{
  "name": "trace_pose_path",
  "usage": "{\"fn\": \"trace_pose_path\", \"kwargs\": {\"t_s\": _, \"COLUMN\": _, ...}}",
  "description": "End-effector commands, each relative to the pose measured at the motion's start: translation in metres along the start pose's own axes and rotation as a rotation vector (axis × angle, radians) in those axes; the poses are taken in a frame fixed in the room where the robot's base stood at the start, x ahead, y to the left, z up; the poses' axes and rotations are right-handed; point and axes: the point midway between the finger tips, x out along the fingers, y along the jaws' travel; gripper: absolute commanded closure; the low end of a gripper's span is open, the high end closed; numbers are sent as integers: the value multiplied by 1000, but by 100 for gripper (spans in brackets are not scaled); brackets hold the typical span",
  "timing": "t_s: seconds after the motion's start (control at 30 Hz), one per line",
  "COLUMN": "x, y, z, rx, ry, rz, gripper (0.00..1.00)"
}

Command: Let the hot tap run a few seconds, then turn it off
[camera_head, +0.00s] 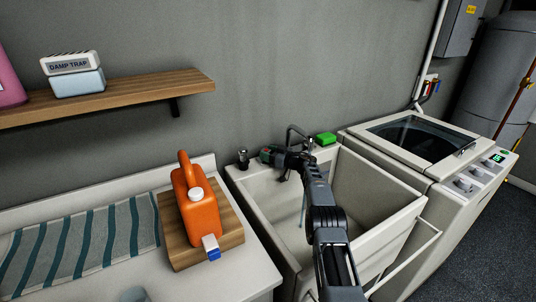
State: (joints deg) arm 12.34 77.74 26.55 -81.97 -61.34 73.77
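The white laundry sink (372,217) stands in the middle of the view. A dark curved tap spout (291,131) rises at its back edge, partly hidden by my arm. A thin, faint bluish streak (303,208) hangs in the basin and looks like running water. A small dark fitting (243,155) stands on the sink's back left corner; I cannot tell whether it is a tap handle. My gripper (268,154) points left over the back of the basin, beside the tap. Its fingers are too small and dark to show whether they are open or touching a handle.
A green sponge (326,138) lies at the sink's back right. An orange jug (196,207) stands on a wooden board (233,226) on the left counter, beside a striped cloth (80,247). A washing machine (379,169) adjoins the sink on the right. A wooden shelf (140,92) overhangs the left.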

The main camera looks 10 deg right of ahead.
Motion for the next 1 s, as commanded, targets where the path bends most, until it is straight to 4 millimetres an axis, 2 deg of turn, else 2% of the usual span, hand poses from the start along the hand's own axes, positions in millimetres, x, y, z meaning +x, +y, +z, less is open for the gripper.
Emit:
{"fn": "trace_pose_path", "kwargs": {"t_s": 0.03, "x": 0, "y": 0, "z": 0, "rx": 0, "ry": 0, "rz": 0, "gripper": 41}}
{"fn": "trace_pose_path", "kwargs": {"t_s": 0.23, "x": 0, "y": 0, "z": 0, "rx": -1, "ry": 0, "rz": 1, "gripper": 23}}
{"fn": "trace_pose_path", "kwargs": {"t_s": 0.63, "x": -7, "y": 2, "z": -1, "rx": -2, "ry": -1, "rz": 3, "gripper": 23}}
{"fn": "trace_pose_path", "kwargs": {"t_s": 0.87, "x": -30, "y": 1, "z": -1, "rx": 0, "ry": -1, "rz": 4, "gripper": 23}}
{"fn": "trace_pose_path", "kwargs": {"t_s": 1.0, "x": -55, "y": 1, "z": -1, "rx": -1, "ry": -1, "rz": 5, "gripper": 23}}
